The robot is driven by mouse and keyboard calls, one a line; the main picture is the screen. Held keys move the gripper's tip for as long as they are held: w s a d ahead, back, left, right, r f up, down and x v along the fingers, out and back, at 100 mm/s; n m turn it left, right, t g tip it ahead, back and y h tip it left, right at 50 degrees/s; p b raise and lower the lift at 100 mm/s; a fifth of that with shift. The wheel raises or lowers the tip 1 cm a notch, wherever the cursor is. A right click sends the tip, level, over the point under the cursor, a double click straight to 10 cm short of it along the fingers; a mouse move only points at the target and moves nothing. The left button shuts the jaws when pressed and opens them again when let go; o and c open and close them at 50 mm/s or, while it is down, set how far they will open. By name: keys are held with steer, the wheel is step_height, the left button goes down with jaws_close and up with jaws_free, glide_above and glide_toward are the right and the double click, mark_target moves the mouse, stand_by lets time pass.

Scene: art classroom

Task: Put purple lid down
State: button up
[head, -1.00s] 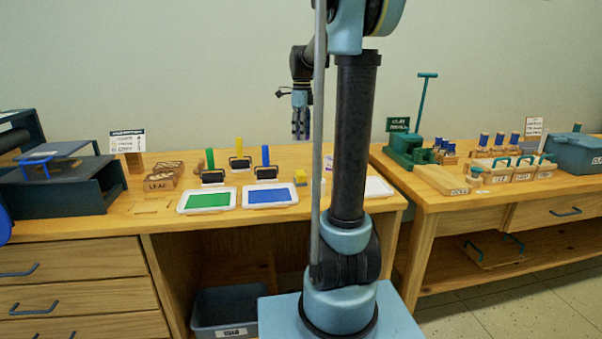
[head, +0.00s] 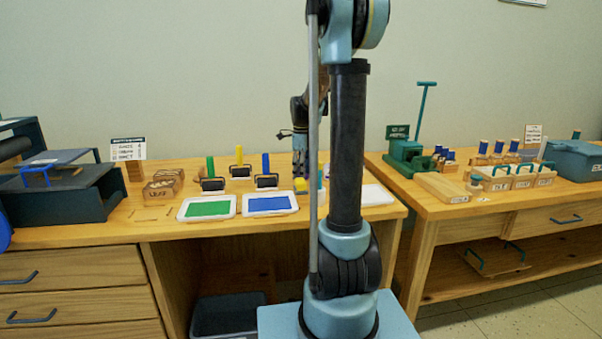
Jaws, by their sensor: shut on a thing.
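My gripper (head: 300,174) is small in the head view, low over the back part of the left table (head: 165,224), left of my arm's column. It is shut, just above or behind a small yellow block (head: 300,185); I cannot tell whether they touch. The purple lid does not show clearly; what is between the fingers is too small and partly hidden to make out. A pale, bluish item (head: 320,181) is partly hidden by my column, close to the right of the gripper.
A green ink tray (head: 207,207) and a blue ink tray (head: 270,204) lie in front, with several rollers behind. A white tray (head: 375,195) lies right of my column. A dark press (head: 70,190) stands left. The right table (head: 450,205) holds blocks and tools.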

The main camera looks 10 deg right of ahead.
steer(key=o, duration=0.7)
steer(key=shift+f, duration=0.1)
steer(key=shift+o, duration=0.2)
step_height(320, 180, up, 12)
stand_by(0.4)
